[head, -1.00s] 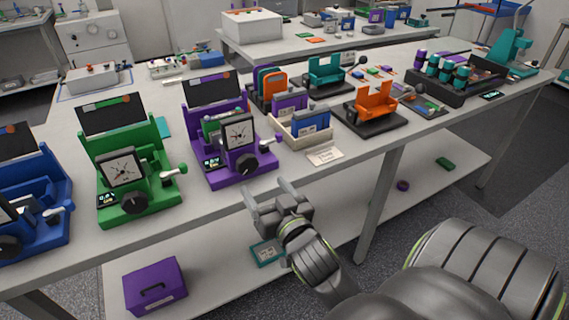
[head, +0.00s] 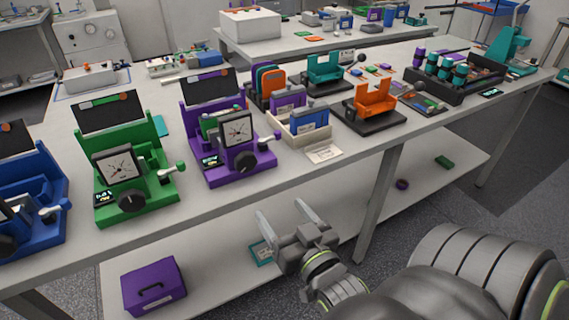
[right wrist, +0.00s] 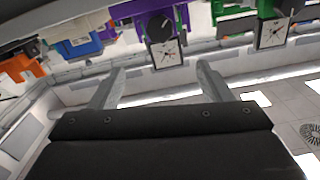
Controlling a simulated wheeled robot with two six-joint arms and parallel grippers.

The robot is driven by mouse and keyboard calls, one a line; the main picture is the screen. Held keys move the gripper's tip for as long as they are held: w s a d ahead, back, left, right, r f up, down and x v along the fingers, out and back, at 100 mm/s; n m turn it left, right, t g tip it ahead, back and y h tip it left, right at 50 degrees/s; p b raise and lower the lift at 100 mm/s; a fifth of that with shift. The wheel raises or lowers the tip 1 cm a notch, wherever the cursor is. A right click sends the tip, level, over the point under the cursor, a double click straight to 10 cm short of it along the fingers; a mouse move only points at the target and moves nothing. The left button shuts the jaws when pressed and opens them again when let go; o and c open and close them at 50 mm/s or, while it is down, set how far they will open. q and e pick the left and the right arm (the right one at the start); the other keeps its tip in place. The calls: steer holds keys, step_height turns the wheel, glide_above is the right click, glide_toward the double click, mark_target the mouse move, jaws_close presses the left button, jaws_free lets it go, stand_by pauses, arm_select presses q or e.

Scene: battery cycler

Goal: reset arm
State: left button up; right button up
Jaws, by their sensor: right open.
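My right gripper (head: 287,217) is open and empty in the head view. It hangs in front of the table's front edge, below the level of the table top and apart from everything on it. Its two fingers also show in the right wrist view (right wrist: 160,85), spread apart with nothing between them. My left gripper is not in view.
The long table (head: 225,200) carries a blue cycler (head: 35,225), a green cycler (head: 130,165) and a purple cycler (head: 225,150). An orange holder (head: 375,100) stands farther right. A purple box (head: 153,287) sits on the lower shelf. Floor in front is clear.

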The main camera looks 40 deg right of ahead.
stand_by(0.7)
step_height(320, 180, down, 36)
steer(key=s+a+f+n+g+y, duration=0.1)
steer(key=s+n+g+y, duration=0.15)
steer(key=g, duration=0.55)
steer(key=s+d+f+g, duration=0.1)
steer(key=s+f+g, duration=0.3)
steer(key=s+f, duration=0.6)
steer(key=s+d+f+n+g+p, duration=0.1)
steer(key=s+f+g, duration=0.3)
steer(key=s+f, duration=0.6)
steer(key=s+y, duration=0.1)
steer(key=s, duration=0.4)
steer(key=shift+s+d+f, duration=0.3)
steer(key=shift+d+f, duration=0.05)
steer(key=shift+f, duration=0.05)
steer(key=shift+c, duration=0.3)
